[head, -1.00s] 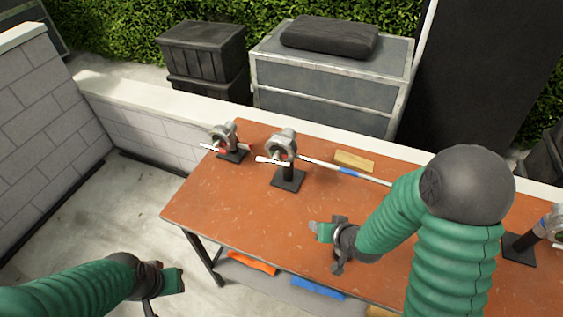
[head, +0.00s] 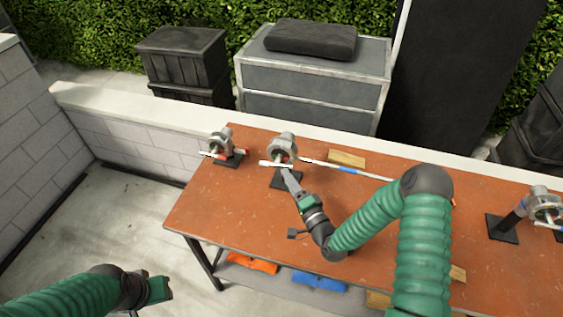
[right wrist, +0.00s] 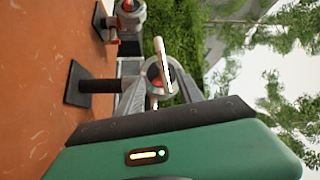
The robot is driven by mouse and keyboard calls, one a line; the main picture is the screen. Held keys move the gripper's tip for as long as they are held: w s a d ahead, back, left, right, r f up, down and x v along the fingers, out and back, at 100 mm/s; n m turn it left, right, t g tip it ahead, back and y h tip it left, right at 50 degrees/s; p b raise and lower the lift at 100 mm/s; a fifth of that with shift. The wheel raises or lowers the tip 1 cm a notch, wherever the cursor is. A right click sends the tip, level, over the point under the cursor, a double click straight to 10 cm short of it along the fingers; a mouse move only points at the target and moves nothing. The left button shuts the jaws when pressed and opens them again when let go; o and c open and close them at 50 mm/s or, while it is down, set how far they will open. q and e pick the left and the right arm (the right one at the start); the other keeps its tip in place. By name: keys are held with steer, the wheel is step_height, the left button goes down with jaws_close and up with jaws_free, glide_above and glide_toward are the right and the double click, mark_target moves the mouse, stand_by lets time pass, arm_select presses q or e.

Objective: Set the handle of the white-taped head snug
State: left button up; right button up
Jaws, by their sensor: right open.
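The middle clamp head (head: 284,146) is a grey ring on a black post and foot, with a whitish crossbar handle (head: 276,164) on its front. I cannot make out a separate band of white tape. My right gripper (head: 289,178) is open just in front of and below this handle, its fingers pointing at the head. In the right wrist view, the handle (right wrist: 163,62) stands tilted beyond and between the open fingertips (right wrist: 160,92), with a red part behind it. Contact cannot be told. My left gripper (head: 150,291) hangs off the table at lower left, its opening unclear.
A head with red handle ends (head: 221,146) stands at left on the orange-brown table (head: 215,205). Another head (head: 544,204) stands at far right. A thin rod with a blue band (head: 348,170) runs right from the middle head, near a wooden block (head: 346,159).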

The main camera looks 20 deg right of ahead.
mark_target(276, 166)
steer(key=x, duration=0.3)
steer(key=a+p+x, duration=0.1)
steer(key=x, duration=0.2)
steer(key=shift+w+a+r, duration=0.1)
steer(key=shift+r, duration=0.15)
steer(key=shift+w+d+f, duration=0.2)
steer(key=shift+d, duration=0.95)
steer(key=shift+c, duration=0.6)
steer(key=shift+a, duration=0.25)
steer(key=shift+c, duration=1.3)
steer(key=shift+s+a, duration=0.1)
steer(key=shift+a, duration=0.55)
jaws_close()
arm_select(q)
steer(key=shift+s+a+r, duration=0.15)
steer(key=shift+a+r, duration=0.4)
steer(key=shift+r, duration=0.2)
arm_select(e)
steer(key=shift+d, duration=0.1)
